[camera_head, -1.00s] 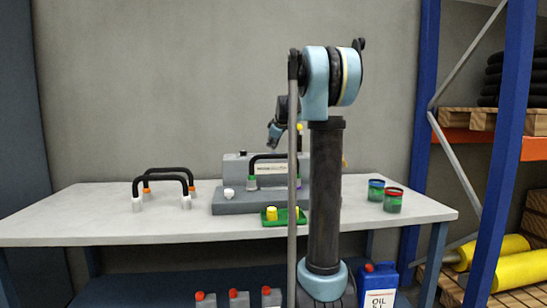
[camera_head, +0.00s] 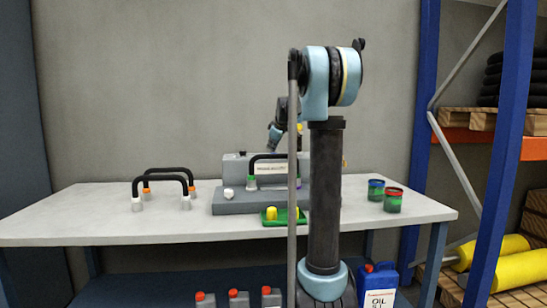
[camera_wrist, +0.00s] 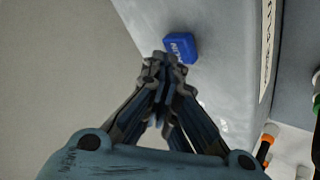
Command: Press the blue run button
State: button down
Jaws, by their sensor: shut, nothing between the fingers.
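The blue run button (camera_wrist: 182,47) sits on the grey surface of the machine in the wrist view, with pale lettering on its face. My gripper (camera_wrist: 162,62) is shut and empty. Its fingertips lie right by the button's lower left edge in that view; I cannot tell whether they touch it. In the head view my gripper (camera_head: 273,146) points down over the back of the grey machine (camera_head: 233,165). The button cannot be made out in the head view.
A black handle bar (camera_head: 270,157) stands on the machine's front. A green tray with yellow pieces (camera_head: 270,214) lies before it. Two more black handles (camera_head: 160,179) stand at left and two green cans (camera_head: 392,203) at right on the white table (camera_head: 110,228).

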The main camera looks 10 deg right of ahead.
jog(key=shift+f, duration=0.5)
dwell(0.7)
dwell(0.3)
jog(key=shift+r, duration=0.9)
jog(key=shift+r, duration=2.55)
